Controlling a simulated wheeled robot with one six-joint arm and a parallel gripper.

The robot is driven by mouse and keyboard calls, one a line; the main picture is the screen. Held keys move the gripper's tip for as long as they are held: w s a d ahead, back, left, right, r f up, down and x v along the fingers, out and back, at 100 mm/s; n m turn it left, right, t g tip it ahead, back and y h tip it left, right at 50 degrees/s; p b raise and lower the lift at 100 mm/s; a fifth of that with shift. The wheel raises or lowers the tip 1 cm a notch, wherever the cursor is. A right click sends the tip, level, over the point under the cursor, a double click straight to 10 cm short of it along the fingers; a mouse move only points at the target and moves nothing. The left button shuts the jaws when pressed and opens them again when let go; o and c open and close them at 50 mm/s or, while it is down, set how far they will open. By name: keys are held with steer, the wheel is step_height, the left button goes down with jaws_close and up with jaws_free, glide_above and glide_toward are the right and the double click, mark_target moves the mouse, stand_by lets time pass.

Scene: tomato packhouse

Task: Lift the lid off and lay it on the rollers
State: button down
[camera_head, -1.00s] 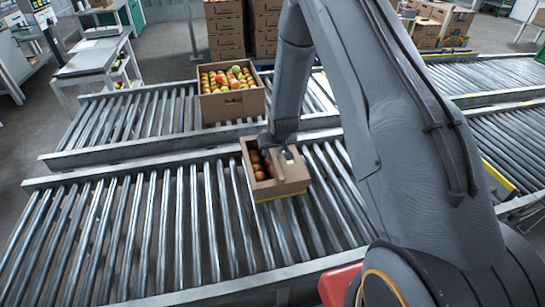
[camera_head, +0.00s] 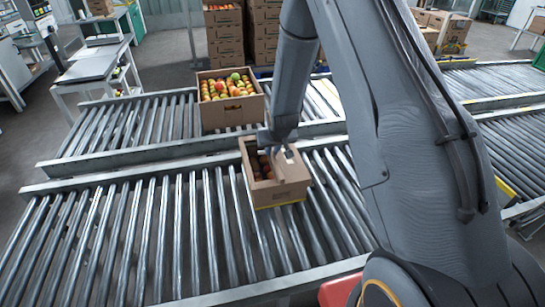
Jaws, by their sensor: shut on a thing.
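A small open-topped cardboard box (camera_head: 281,194) stands on the near roller conveyor (camera_head: 150,235), with dark round tomatoes (camera_head: 262,169) showing in its left part. My gripper (camera_head: 277,152) is over the box, pointing down at its rear and middle. It is shut on a tan cardboard piece (camera_head: 293,164), seemingly the lid, over the right part of the box. The gripper hides much of this piece, and I cannot tell whether it is clear of the box walls.
A larger cardboard crate (camera_head: 233,112) of red, yellow and green fruit stands on the far conveyor behind. The near rollers left of the box are bare. Stacked cartons (camera_head: 277,35) stand at the back. A grey work table (camera_head: 95,68) is at the upper left.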

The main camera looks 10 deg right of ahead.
mark_target(272, 153)
step_height(272, 153, up, 6)
steer(key=shift+r+b, duration=0.15)
steer(key=shift+b, duration=0.15)
step_height(272, 153, up, 6)
steer(key=p, duration=0.4)
steer(key=shift+r, duration=0.25)
stand_by(0.9)
